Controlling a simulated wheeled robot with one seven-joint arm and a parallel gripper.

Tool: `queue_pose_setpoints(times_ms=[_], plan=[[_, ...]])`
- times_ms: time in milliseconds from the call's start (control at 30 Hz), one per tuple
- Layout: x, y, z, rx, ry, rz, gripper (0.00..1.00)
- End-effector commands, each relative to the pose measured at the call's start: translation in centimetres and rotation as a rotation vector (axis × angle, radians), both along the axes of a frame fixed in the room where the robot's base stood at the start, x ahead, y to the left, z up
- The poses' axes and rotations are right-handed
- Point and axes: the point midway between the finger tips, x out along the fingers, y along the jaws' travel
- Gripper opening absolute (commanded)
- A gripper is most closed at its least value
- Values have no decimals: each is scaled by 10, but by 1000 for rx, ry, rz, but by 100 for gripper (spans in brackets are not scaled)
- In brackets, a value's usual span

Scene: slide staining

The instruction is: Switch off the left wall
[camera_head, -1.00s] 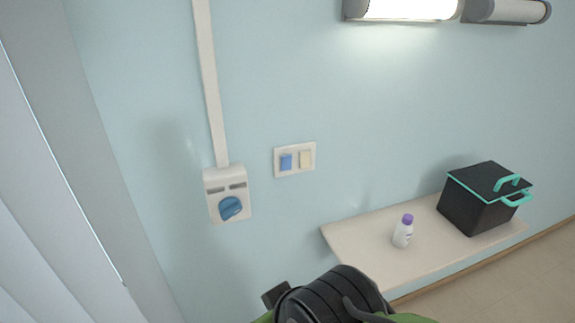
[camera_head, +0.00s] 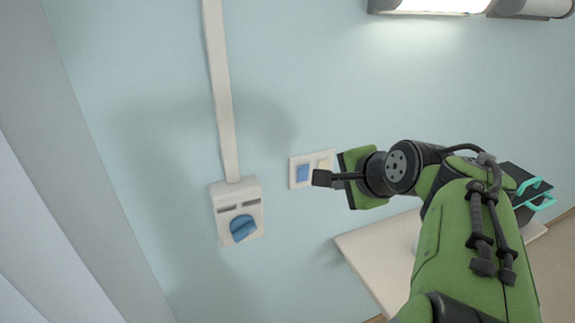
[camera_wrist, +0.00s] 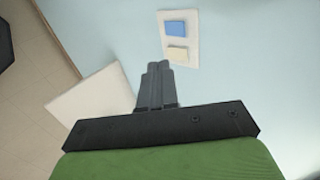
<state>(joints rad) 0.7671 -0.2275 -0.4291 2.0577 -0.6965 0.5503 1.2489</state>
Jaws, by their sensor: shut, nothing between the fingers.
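A white switch plate (camera_head: 293,179) is on the light blue wall, with a blue rocker (camera_head: 303,173) on the left and a cream rocker (camera_head: 324,164) on the right. My gripper (camera_head: 321,178) is shut and empty, in front of the plate's lower right part; the gap to it is hard to judge. In the wrist view the plate (camera_wrist: 193,49) is beyond the fingertips (camera_wrist: 158,66), with the blue rocker (camera_wrist: 176,28) farther away and the cream rocker (camera_wrist: 178,52) nearer the tips. A lamp (camera_head: 437,5), lit on its left part, is at the top right.
A white box with a blue knob (camera_head: 243,228) and a vertical conduit (camera_head: 222,90) are left of the plate. Pale blinds (camera_head: 50,200) are at far left.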

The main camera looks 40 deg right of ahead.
Motion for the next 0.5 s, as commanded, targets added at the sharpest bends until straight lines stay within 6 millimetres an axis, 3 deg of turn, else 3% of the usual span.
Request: queue_pose_setpoints(times_ms=[233,500], plan=[[11,-2,-10,1,4,4,0],[54,-15,-48,2,6,5,0]])
